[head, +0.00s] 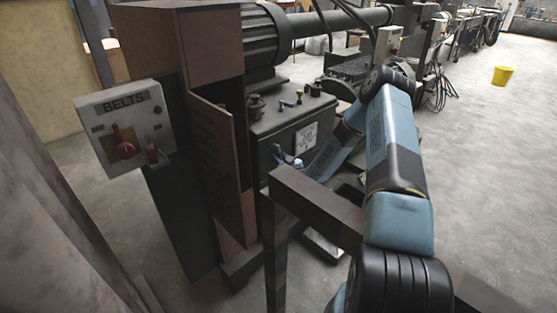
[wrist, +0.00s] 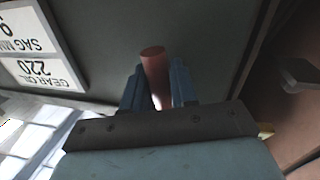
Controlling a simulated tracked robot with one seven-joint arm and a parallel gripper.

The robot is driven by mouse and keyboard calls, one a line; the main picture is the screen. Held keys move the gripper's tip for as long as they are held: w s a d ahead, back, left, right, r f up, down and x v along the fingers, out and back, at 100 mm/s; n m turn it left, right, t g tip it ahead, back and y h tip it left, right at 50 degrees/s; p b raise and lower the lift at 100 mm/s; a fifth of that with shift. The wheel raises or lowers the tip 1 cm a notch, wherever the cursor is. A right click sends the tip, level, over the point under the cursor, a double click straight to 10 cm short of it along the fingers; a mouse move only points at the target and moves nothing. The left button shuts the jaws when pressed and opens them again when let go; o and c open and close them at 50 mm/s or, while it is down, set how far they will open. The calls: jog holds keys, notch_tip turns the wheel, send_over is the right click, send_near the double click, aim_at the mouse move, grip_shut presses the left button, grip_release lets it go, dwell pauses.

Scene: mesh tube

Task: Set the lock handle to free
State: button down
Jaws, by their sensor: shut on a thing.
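In the wrist view, a short round red handle (wrist: 153,63) stands between the two blue fingers of my gripper (wrist: 158,78). The fingers are shut on it, and its end sticks out past them. It appears to be the lock handle; its base is hidden, and no free or locked marking is readable. In the head view, my gripper (head: 287,158) is small, at the front of the dark gearbox housing (head: 275,122), and the handle cannot be made out there.
A label plate reading gear oil 220 (wrist: 38,72) is beside the handle. A BELTS switch box (head: 125,128) with red controls is at left. A dark frame rail (head: 315,205) stands in front of the housing, close to my arm.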

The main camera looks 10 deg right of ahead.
aim_at(281, 143)
jog(key=n, duration=0.2)
jog(key=d+n, duration=0.1)
jog(key=shift+w+d+r+n+t+y, duration=0.1)
jog(key=shift+w+r+n+t+y, duration=0.2)
jog(key=shift+w+n, duration=0.1)
jog(key=shift+w+d+r+n+y, duration=0.2)
jog(key=shift+d+r+n+y, duration=0.2)
jog(key=shift+n, duration=1.05)
jog(key=shift+w+d+r+n+y, duration=0.25)
jog(key=shift+d+r+n, duration=0.1)
jog(key=shift+n, duration=1.15)
jog(key=shift+w+d+r+n+y, duration=0.15)
jog(key=shift+d+r+n+y, duration=0.25)
jog(key=shift+n, duration=1.05)
jog(key=c, duration=1)
grip_release()
jog(key=shift+r, duration=0.1)
jog(key=shift+d, duration=0.1)
jog(key=v, duration=1.3)
jog(key=shift+s+f, duration=0.3)
